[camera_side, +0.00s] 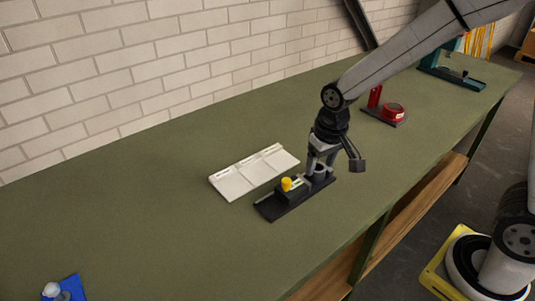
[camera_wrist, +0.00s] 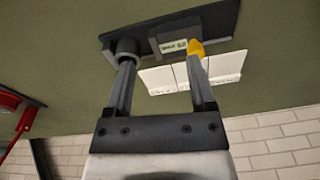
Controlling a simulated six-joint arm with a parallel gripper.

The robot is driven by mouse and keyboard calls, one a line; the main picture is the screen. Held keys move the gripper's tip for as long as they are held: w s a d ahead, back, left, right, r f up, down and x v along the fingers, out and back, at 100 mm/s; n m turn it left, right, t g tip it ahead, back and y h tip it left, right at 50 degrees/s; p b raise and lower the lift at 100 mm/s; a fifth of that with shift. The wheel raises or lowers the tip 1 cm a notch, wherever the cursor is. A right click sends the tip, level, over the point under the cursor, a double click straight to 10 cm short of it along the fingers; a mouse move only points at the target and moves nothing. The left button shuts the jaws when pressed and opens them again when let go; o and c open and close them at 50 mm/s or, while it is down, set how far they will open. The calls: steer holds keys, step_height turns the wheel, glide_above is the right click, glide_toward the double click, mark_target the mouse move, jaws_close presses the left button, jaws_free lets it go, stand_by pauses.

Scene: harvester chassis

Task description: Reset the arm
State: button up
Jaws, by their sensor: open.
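My gripper (camera_side: 320,167) is over the right end of a black fixture plate (camera_side: 272,209) on the green bench, pointing down. In the wrist view my gripper (camera_wrist: 161,62) has its two fingers spread with nothing visible between them. The left fingertip overlaps a dark round socket (camera_wrist: 127,46) on the plate. The right fingertip overlaps a yellow knob (camera_wrist: 196,47) beside a small labelled block (camera_wrist: 168,45). I cannot tell whether either finger touches these parts. The yellow knob also shows in the side view (camera_side: 286,184).
A white three-panel tray (camera_side: 236,184) lies just behind the plate. A red round part on a dark base (camera_side: 391,111) and a teal fixture (camera_side: 455,80) stand farther right. A blue piece (camera_side: 70,287) is at front left. A brick wall (camera_side: 170,60) backs the bench (camera_side: 140,225).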

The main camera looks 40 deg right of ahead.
steer(key=s+d+f+n+t, duration=0.1)
steer(key=s+d, duration=0.2)
steer(key=s, duration=0.5)
steer(key=shift+d+f+n, duration=0.2)
steer(key=shift+f+n, duration=0.05)
steer(key=shift+n, duration=0.05)
